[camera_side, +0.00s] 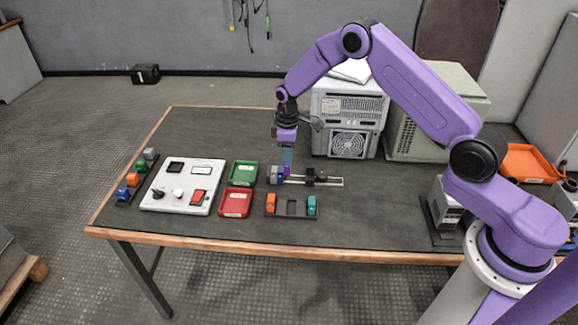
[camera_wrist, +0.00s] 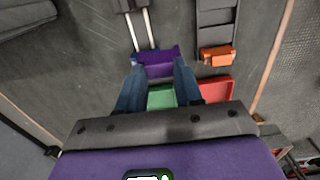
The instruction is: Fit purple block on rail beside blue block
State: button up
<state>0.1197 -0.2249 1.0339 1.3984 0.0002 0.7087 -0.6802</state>
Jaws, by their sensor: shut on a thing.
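The purple block (camera_wrist: 158,62) sits between the two fingertips of my gripper (camera_wrist: 158,74) in the wrist view. In the side view my gripper (camera_side: 287,163) points down over the left end of a two-rod slide fixture (camera_side: 328,182), and the purple block (camera_side: 288,170) shows low between the fingers. My gripper is shut on the purple block, at the rod ends; whether the block touches the fixture is unclear.
A white panel (camera_side: 152,204) with a red switch, a green tray (camera_side: 243,164) and a red tray (camera_side: 236,191) lie between the fixture and the rail. A dark holder (camera_side: 290,208) bears orange and teal blocks in front. Grey equipment (camera_side: 347,118) stands behind.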

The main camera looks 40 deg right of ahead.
jog(key=shift+w+d+f, duration=0.35)
jog(key=shift+f, duration=0.5)
jog(key=shift+w+d+f, duration=0.35)
jog(key=shift+d+f, duration=0.05)
jog(key=shift+f, duration=0.45)
jog(key=shift+w+d+f, duration=0.35)
jog(key=shift+f, duration=0.5)
jog(key=shift+f, duration=1.1)
dwell(0.7)
jog(key=o, duration=1.1)
jog(key=shift+c, duration=0.2)
notch_tip(320, 180, up, 8)
dwell(0.3)
